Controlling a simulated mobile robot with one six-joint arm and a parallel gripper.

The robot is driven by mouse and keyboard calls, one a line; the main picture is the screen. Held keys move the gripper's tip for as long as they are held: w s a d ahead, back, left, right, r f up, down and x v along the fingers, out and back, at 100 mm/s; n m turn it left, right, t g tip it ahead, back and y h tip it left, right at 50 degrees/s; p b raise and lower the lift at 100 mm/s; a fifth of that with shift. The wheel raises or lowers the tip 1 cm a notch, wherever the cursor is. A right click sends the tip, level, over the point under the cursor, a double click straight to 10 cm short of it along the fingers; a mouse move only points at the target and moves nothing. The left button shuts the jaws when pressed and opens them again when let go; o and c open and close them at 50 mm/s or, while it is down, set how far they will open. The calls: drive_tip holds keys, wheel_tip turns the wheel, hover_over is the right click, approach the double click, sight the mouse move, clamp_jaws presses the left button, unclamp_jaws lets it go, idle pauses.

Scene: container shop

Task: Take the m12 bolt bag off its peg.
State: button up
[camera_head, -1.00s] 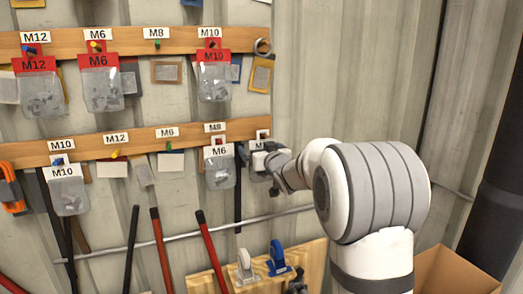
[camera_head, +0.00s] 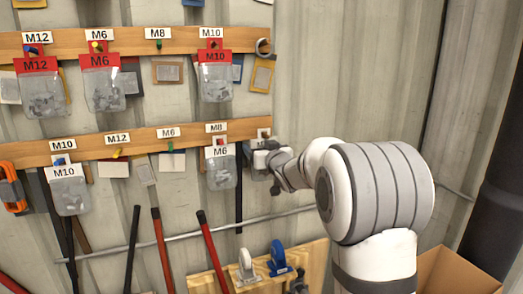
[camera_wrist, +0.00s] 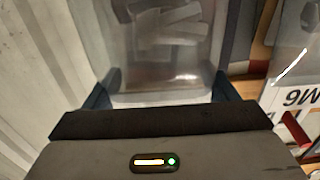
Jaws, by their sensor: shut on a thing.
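My gripper (camera_wrist: 163,92) is shut on a clear bag (camera_wrist: 165,60) with grey metal pieces inside; its fingers are at the two sides of the bag. In the head view my gripper (camera_head: 272,165) is at the right end of the lower board and mostly hides this bag, so I cannot read its header or tell whether it is still on its peg. A red-headed M12 bag (camera_head: 40,90) hangs on the upper board at far left, away from my gripper. The M12 label (camera_head: 117,138) on the lower board has a yellow peg.
A white-headed M6 bag (camera_head: 221,170) hangs just left of my gripper and shows close by in the wrist view (camera_wrist: 295,60). Other bags, M6 (camera_head: 102,85), M10 (camera_head: 215,80) and M10 (camera_head: 68,190), hang farther left and above. Bare corrugated wall (camera_head: 350,70) lies to the right.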

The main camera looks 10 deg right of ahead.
drive_tip(key=shift+s+r, duration=0.1)
drive_tip(key=s, duration=0.2)
drive_tip(key=s+b, duration=0.1)
drive_tip(key=s, duration=0.1)
drive_tip(key=shift+s+d+r, duration=0.1)
drive_tip(key=shift+d+r, duration=0.1)
drive_tip(key=shift+d, duration=0.2)
idle(0.4)
drive_tip(key=shift+s, duration=0.1)
drive_tip(key=shift+s+d+b, duration=0.25)
drive_tip(key=shift+s, duration=0.95)
drive_tip(key=shift+s+d+b, duration=0.25)
drive_tip(key=shift+s, duration=0.9)
